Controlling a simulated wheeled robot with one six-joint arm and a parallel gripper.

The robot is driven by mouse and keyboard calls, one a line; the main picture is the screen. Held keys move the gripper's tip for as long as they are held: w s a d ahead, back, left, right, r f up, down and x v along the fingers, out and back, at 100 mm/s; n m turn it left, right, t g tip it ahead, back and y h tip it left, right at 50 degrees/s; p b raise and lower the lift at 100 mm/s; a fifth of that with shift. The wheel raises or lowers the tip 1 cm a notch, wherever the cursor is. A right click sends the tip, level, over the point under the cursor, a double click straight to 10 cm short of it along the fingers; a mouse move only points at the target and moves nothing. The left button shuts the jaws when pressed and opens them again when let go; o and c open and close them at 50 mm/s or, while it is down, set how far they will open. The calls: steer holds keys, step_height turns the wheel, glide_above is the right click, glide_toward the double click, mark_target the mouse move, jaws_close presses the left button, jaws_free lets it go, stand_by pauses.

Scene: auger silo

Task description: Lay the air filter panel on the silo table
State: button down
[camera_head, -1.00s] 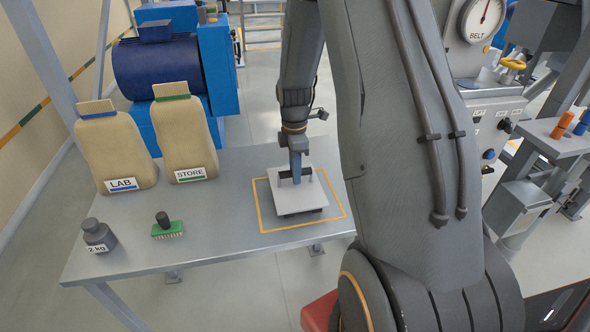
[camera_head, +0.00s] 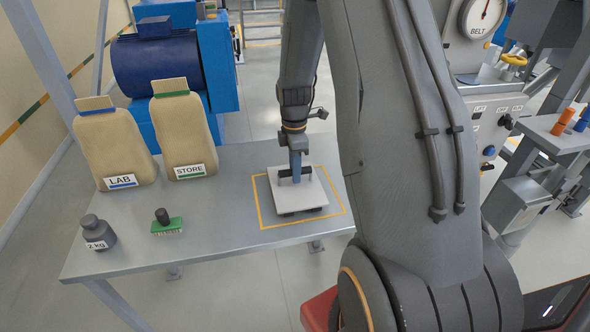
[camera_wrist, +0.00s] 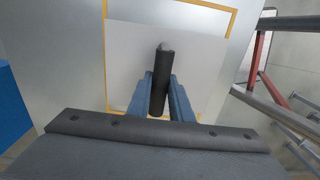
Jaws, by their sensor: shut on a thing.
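The air filter panel (camera_head: 285,200) is a flat, pale grey square plate with a black bar handle (camera_head: 284,176) on top. It is at the silo table (camera_head: 220,236), within the yellow outlined square on its right part. Dark parts show under its near edge; I cannot tell whether it touches the tabletop. My gripper (camera_head: 295,172) points down from above with its blue fingers shut on the black handle. In the wrist view the handle (camera_wrist: 161,80) stands between the two blue fingers, with the pale panel (camera_wrist: 130,62) below.
A LAB sack (camera_head: 117,150) and a STORE sack (camera_head: 184,135) stand at the back left. A control panel with a BELT gauge (camera_head: 481,20) is at right.

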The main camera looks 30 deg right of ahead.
steer(key=shift+f, duration=0.5)
steer(key=c, duration=1.5)
jaws_free()
steer(key=shift+r, duration=0.1)
steer(key=shift+w+r+b, duration=0.15)
steer(key=shift+r+b, duration=0.95)
steer(key=shift+r, duration=2.75)
steer(key=s+a+r+m, duration=0.1)
steer(key=s+a+m, duration=0.4)
steer(key=s+a+r+m+t, duration=0.1)
steer(key=s+a+m, duration=0.4)
steer(key=s, duration=0.1)
steer(key=s+a+r+m, duration=0.1)
steer(key=s+a+m, duration=0.3)
steer(key=s+a, duration=0.1)
steer(key=shift+s+a+r+m+t, duration=0.15)
steer(key=shift+m+t, duration=0.25)
